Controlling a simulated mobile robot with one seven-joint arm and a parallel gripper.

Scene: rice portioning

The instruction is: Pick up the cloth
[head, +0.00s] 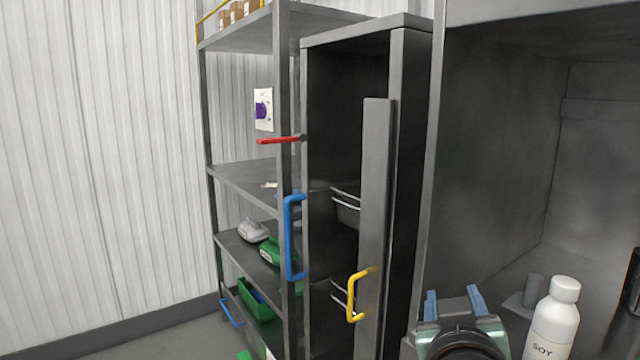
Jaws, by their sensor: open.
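I cannot make out a cloth for certain in the head view. A small pale flat item (270,184) lies on the middle shelf, too small to identify. A flat grey piece (517,306) lies by a small grey cylinder (533,290) on the right-hand surface, and I cannot tell what it is. My gripper (454,296) is at the bottom right, its two blue fingers apart with nothing seen between them. It appears just left of a white bottle labelled SOY (552,328).
A grey shelf rack (283,75) holds a green bin (258,301) and other items. A tall dark cabinet (410,120) stands beside it, with a blue handle (289,240) and a yellow handle (352,297) nearby. A red handle (278,140) sticks out left. Floor shows at lower left.

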